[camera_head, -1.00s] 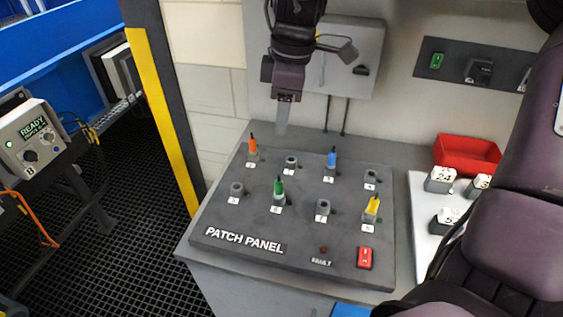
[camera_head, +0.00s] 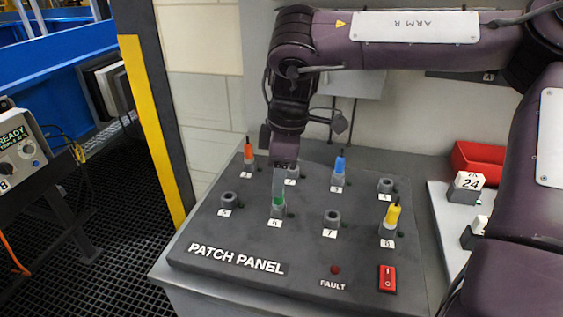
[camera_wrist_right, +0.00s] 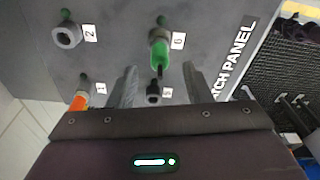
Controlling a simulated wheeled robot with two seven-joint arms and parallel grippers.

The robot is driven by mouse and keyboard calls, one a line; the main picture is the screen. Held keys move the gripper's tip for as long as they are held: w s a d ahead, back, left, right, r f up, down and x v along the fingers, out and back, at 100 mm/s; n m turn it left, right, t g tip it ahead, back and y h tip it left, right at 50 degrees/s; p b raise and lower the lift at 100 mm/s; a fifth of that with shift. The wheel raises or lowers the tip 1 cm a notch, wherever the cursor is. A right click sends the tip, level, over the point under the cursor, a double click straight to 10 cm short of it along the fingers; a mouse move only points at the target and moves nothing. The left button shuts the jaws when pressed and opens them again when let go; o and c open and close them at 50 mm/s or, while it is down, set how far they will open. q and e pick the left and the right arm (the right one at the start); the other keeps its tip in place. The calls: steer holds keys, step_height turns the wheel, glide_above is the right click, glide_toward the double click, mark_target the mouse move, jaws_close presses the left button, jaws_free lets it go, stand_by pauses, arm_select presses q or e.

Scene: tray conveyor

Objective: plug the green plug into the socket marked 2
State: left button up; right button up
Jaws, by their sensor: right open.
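The green plug (camera_head: 278,202) stands upright in the socket marked 6 on the patch panel. My right gripper (camera_head: 280,192) is over it, pointing down, and partly hides it. In the right wrist view, the green plug (camera_wrist_right: 160,50) lies just beyond and between the fingertips of my open right gripper (camera_wrist_right: 159,68), with its dark cable end between the fingers. I see no contact. The socket marked 2 (camera_wrist_right: 67,35) is empty; in the head view it is partly hidden behind my right gripper (camera_head: 292,171). My left gripper is not in view.
An orange plug (camera_head: 249,153), a blue plug (camera_head: 340,164) and a yellow plug (camera_head: 392,214) stand in other sockets. Sockets 5 (camera_head: 228,200) and 7 (camera_head: 332,217) are empty. A red switch (camera_head: 387,279) is at the panel's front. A red bin (camera_head: 478,160) is at right.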

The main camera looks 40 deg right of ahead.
steer(key=shift+w+a+f, duration=0.1)
steer(key=shift+f, duration=0.85)
steer(key=shift+w+a+f, duration=0.1)
steer(key=shift+f, duration=0.85)
jaws_close()
steer(key=shift+r, duration=0.2)
steer(key=shift+r+p, duration=1.05)
steer(key=shift+r, duration=0.3)
steer(key=shift+r, duration=0.1)
steer(key=shift+r+p, duration=1.4)
steer(key=shift+r, duration=0.6)
